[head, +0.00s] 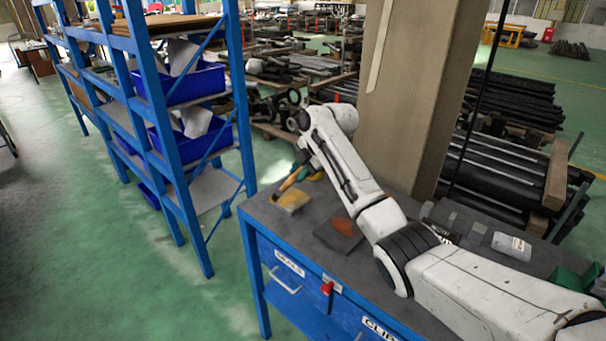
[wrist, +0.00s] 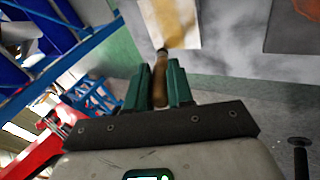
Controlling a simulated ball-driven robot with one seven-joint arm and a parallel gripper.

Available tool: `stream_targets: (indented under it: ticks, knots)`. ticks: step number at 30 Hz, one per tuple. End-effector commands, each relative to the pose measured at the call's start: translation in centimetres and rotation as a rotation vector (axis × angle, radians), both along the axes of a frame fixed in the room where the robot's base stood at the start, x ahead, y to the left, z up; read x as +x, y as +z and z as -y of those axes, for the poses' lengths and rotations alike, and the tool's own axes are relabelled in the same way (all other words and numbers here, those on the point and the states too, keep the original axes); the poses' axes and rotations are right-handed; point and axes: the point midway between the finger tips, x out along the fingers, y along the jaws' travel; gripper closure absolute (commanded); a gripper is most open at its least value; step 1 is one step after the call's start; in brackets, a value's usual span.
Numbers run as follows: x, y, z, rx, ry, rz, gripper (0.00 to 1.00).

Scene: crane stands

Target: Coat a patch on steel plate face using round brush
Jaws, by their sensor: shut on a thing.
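My gripper (wrist: 161,78) is shut on the wooden handle of the round brush (wrist: 160,88). In the head view, the brush (head: 289,181) slants down to the left, its tip close to a small pale plate with a yellow patch (head: 293,200) near the bench corner. In the wrist view, the brush's dark collar overlaps the lower edge of this plate (wrist: 158,14). I cannot tell if the bristles touch it. A darker grey plate with an orange-red patch (head: 340,234) lies to its right, also showing in the wrist view (wrist: 290,38).
The grey workbench (head: 262,213) has a blue frame with labelled drawers. A white container (head: 511,246) and a green bin (head: 574,284) stand on its right part. A blue shelf rack (head: 165,130) with blue bins is to the left, and a thick column (head: 415,95) rises behind my arm.

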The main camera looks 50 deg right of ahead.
Motion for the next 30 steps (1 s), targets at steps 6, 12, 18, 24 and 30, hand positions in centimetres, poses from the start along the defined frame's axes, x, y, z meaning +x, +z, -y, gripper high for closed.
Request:
stream_targets:
  ticks: [6,12,18,24,30]
  knots:
    - [0.0,-0.1,1.7,0.001,-0.003,-0.001,1.0]
    - [0.1,-0.1,3.1,0.0,-0.002,-0.001,1.0]
    - [0.1,0.0,3.6,0.0,-0.001,0.0,1.0]
    - [0.1,-0.1,5.1,0.0,-0.004,0.0,1.0]
    - [0.2,-0.2,6.5,0.0,-0.002,0.0,1.0]
